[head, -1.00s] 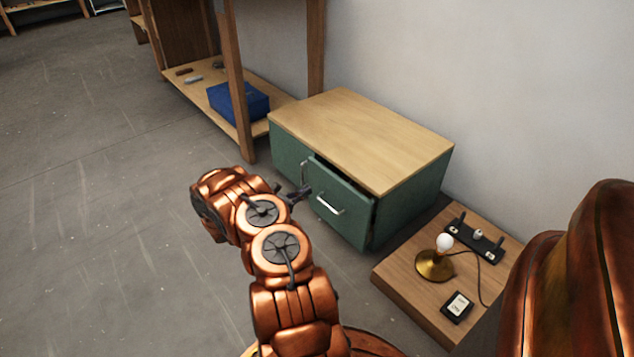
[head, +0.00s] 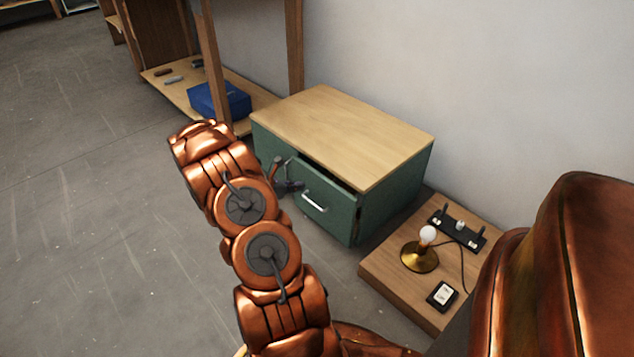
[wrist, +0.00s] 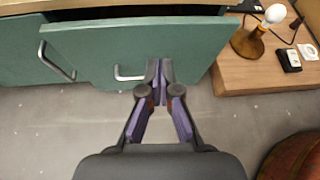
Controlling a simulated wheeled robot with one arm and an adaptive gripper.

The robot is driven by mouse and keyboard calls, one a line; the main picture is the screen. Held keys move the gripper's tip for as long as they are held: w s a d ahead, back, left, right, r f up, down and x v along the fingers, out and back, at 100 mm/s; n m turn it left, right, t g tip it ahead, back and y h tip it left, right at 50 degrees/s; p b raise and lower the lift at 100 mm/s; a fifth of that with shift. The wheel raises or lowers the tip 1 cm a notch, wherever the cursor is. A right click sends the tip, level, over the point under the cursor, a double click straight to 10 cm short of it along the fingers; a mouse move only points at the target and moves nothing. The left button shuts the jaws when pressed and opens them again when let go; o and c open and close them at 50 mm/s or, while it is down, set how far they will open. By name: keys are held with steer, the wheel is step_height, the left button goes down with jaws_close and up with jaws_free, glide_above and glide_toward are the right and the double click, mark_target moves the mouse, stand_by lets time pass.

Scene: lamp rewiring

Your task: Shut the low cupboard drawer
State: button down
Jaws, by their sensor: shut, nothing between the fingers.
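The low green cupboard (head: 398,184) has a wooden top and stands against the wall. Its drawer (head: 340,213) is partly open, with a dark gap behind the top of its front. The drawer front (wrist: 85,55) fills the upper middle of the wrist view, with its silver handle (wrist: 128,76) left of my fingertips. My gripper (wrist: 161,66) is shut and empty, its tips over the drawer front just right of the handle. Whether they touch it, I cannot tell. In the head view my gripper (head: 290,187) is partly hidden near the drawer's left edge.
A second handle (wrist: 57,61) is on the cupboard, left of the drawer. Open floor lies left.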

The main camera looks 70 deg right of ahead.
steer(key=r+t+y, duration=0.1)
steer(key=r, duration=0.1)
steer(key=t+y+b, duration=0.2)
steer(key=b, duration=0.3)
glide_toward(323, 184)
steer(key=shift+x, duration=3.15)
steer(key=shift+p, duration=0.35)
